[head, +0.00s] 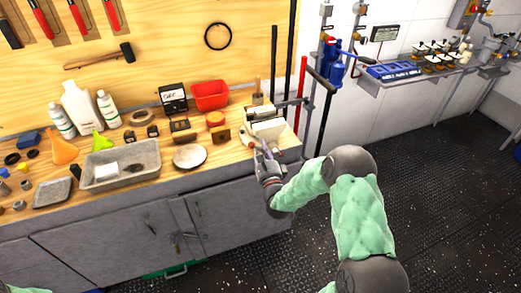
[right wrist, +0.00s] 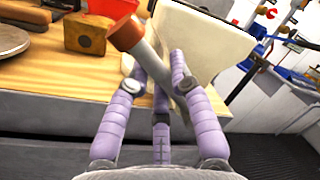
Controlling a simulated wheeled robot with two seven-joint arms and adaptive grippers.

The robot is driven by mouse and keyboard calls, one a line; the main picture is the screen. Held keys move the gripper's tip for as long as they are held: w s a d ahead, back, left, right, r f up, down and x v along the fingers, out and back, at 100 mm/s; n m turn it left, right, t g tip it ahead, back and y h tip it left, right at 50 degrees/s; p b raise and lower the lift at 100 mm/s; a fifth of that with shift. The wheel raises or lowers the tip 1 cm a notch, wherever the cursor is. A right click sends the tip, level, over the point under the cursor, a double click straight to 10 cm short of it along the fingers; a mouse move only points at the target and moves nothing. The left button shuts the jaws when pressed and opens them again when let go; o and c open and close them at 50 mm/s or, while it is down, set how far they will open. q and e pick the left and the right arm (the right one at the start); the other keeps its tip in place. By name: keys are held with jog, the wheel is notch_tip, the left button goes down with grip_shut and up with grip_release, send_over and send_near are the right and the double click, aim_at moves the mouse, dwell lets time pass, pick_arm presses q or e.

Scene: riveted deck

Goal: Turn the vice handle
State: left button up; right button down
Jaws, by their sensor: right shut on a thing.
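The cream-coloured vice (head: 266,124) stands at the right end of the wooden workbench; its pale body also fills the upper middle of the right wrist view (right wrist: 205,42). The vice handle (right wrist: 148,62) is a grey bar with an orange-brown knob at its upper left end, and it slants down to the right between my fingers. My right gripper (head: 264,153) is at the front of the vice. In the right wrist view its lilac fingers (right wrist: 160,75) are closed around the bar below the knob. The bar's lower end is hidden by the fingers. My left gripper is out of view.
A wooden block (right wrist: 86,36) sits on the bench left of the handle. A round metal plate (head: 190,156) and a grey tray (head: 122,166) lie further left. The dark deck floor is open in front.

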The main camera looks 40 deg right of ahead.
jog(key=shift+s+f, duration=0.15)
jog(key=shift+f, duration=0.25)
jog(key=c, duration=1.2)
grip_release()
jog(key=shift+s, duration=0.1)
jog(key=shift+c, duration=0.2)
jog(key=shift+o, duration=0.8)
jog(key=shift+s+r, duration=0.1)
jog(key=shift+r, duration=0.1)
jog(key=shift+r, duration=0.1)
jog(key=v, duration=1.1)
jog(key=shift+s+a, duration=0.25)
jog(key=shift+s, duration=0.1)
